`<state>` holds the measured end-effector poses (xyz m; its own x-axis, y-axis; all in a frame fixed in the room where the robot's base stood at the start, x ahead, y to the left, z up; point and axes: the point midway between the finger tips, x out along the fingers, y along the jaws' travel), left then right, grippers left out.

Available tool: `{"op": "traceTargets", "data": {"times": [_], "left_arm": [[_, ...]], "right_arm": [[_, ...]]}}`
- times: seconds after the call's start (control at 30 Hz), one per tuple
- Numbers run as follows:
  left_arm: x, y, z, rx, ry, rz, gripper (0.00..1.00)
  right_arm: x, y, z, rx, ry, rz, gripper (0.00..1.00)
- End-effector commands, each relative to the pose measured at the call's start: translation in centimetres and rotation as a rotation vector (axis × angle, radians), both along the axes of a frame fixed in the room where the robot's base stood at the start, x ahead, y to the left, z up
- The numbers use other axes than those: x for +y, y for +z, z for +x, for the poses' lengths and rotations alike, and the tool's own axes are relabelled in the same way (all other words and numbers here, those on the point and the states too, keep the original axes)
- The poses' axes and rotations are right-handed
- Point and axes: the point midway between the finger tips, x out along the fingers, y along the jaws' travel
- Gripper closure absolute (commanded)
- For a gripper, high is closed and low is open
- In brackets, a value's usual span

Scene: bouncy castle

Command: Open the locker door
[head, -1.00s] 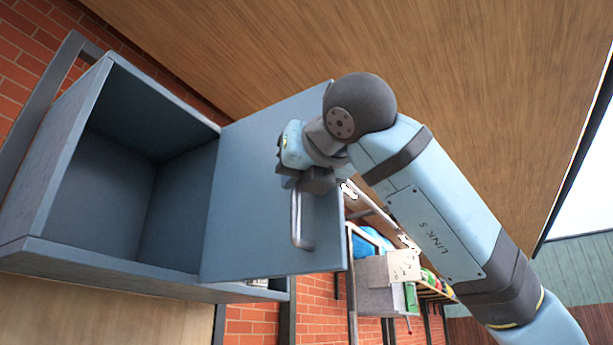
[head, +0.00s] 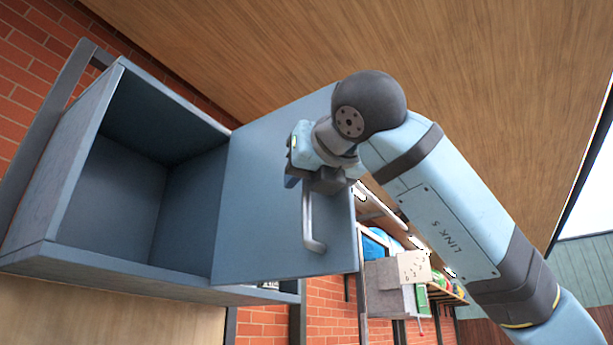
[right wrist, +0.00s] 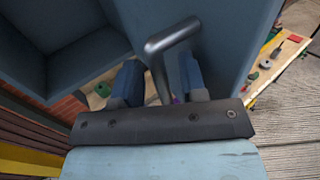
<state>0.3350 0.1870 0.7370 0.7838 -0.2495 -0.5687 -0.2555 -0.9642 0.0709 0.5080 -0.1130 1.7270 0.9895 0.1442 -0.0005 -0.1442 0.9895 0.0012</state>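The blue-grey locker (head: 60,190) is open at the left of the head view, and its inside looks empty. Its door (head: 265,190) stands swung well out to the right. A bent metal handle (head: 312,235) is on the door's face. My right gripper (head: 318,184) is at the handle's upper end. In the right wrist view the handle (right wrist: 172,38) passes between its two blue fingers (right wrist: 160,85), with a gap visible on both sides. The gripper is open around the handle. My left gripper is not in view.
A brick wall (head: 325,315) lies behind the locker. Beyond the door is a shelf (head: 440,292) with colourful items and a grey box (head: 385,285). The right wrist view shows a plank floor (right wrist: 290,120) with free room and a wooden board (right wrist: 275,62) holding small objects.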

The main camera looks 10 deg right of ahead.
Motion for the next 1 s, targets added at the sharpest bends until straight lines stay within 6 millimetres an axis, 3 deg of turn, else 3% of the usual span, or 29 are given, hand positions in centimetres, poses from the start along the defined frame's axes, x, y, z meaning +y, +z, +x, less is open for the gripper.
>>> {"op": "traceTargets", "data": {"times": [0.6,0.8,1.0], "left_arm": [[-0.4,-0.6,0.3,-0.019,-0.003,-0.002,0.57],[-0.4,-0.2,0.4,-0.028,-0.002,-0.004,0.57],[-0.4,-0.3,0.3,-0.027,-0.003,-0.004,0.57]], "right_arm": [[-1.6,0.0,-11.7,-0.004,0.001,0.001,0.61],[-1.8,0.0,-13.2,-0.002,0.001,-0.001,0.61],[-1.9,0.0,-13.3,-0.001,0.001,0.0,0.61]]}}
